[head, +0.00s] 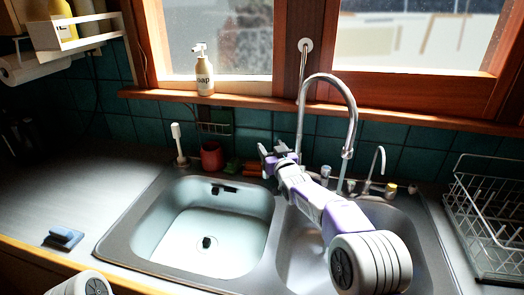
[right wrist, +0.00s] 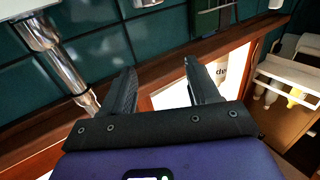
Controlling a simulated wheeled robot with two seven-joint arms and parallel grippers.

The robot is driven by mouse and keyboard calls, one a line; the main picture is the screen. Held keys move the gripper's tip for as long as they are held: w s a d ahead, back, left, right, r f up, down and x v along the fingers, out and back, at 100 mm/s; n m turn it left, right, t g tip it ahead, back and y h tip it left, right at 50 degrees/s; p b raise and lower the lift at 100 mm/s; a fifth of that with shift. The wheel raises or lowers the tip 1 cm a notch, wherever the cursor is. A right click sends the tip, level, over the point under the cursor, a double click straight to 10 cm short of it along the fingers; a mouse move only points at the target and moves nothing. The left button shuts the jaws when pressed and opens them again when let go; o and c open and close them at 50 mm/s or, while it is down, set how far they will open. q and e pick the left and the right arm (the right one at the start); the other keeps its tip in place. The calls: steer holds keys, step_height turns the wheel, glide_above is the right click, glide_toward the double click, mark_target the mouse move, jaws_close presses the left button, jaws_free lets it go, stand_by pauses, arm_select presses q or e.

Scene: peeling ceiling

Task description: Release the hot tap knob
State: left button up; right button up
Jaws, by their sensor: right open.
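The chrome tap (head: 352,115) has a tall curved spout over the right basin. A small chrome knob (head: 325,173) stands at its base, just right of my right forearm; I cannot tell whether it is the hot one. My right gripper (head: 268,155) is at the back of the sink, left of the tap base. In the right wrist view its two dark fingers (right wrist: 163,90) are apart with nothing between them. A chrome tap part (right wrist: 62,62) lies left of the fingers, apart from them. My arm hides part of the tap base. My left gripper is out of view.
The left basin (head: 180,225) holds only small dark items. A red cup (head: 211,157) and a brush (head: 178,142) stand behind it. A soap bottle (head: 204,72) is on the sill. A small tap (head: 378,165) and a dish rack (head: 488,215) are at right.

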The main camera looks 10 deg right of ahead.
step_height(320, 180, down, 8)
steer(key=b, duration=0.2)
steer(key=w, duration=0.4)
steer(key=shift+w+a+r, duration=0.1)
steer(key=shift+a+r, duration=0.2)
steer(key=shift+w+a, duration=0.15)
steer(key=shift+w, duration=1)
